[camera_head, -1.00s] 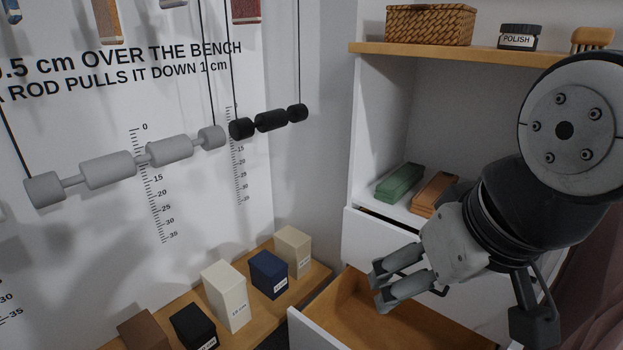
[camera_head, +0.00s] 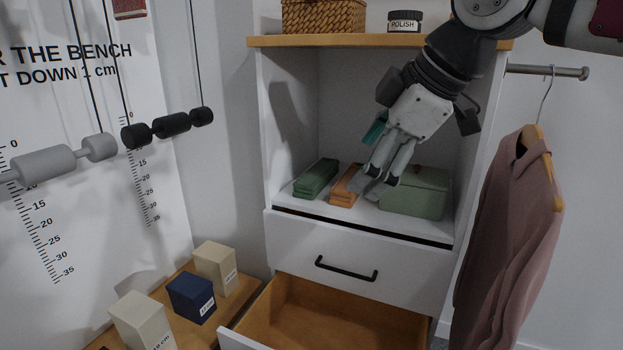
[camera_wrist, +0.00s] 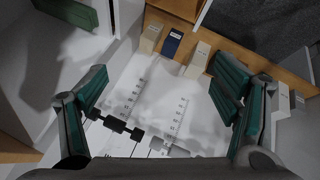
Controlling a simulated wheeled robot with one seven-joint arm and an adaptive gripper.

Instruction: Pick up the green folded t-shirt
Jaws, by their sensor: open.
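The green folded t-shirt (camera_head: 316,178) lies flat on the left side of the open shelf compartment in the head view. A green folded thing, likely the same t-shirt (camera_wrist: 68,12), shows at the top left of the wrist view. My gripper (camera_head: 372,188) is open and empty.
An orange folded cloth (camera_head: 346,187) lies right of the t-shirt, and a pale green box (camera_head: 418,193) stands further right. The shelf board (camera_head: 300,41) above bears a basket. Below are a shut drawer (camera_head: 340,262) and an open, empty one (camera_head: 330,318). Mauve clothing (camera_head: 508,240) hangs at right.

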